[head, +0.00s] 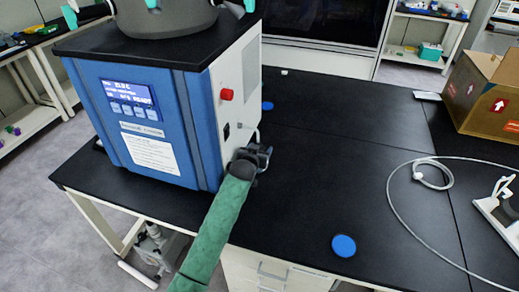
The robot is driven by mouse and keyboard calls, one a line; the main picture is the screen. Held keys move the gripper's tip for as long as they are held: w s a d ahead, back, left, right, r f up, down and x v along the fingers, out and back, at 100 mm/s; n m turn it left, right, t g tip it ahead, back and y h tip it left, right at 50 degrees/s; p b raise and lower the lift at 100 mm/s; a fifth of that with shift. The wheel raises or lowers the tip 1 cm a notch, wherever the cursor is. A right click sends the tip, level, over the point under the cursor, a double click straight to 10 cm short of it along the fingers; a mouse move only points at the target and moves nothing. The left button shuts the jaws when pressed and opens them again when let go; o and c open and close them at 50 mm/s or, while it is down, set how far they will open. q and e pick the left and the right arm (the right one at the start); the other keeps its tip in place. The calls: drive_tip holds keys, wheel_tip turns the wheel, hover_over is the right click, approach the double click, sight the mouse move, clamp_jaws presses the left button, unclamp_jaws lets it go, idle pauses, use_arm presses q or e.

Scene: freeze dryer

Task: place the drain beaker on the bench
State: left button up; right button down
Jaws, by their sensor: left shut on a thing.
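My left gripper (262,152) is at the lower right side of the blue freeze dryer (150,118), low over the black bench (315,165). It is shut on a small pale thing, which I take to be the drain beaker (246,138). The fingers and the dryer's side hide most of it, so its shape and any contents cannot be made out. A blue disc (343,245) lies on the bench near its front edge. My right gripper is not in view.
A cardboard box (486,95) stands at the back right. A white tube (394,200) curls over the bench's right part, near a white stand (497,213). A red knob (227,95) sticks out from the dryer's side. The bench's middle is clear.

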use_arm(q)
drive_tip(key=shift+f, duration=0.1)
drive_tip(key=o, duration=1.2)
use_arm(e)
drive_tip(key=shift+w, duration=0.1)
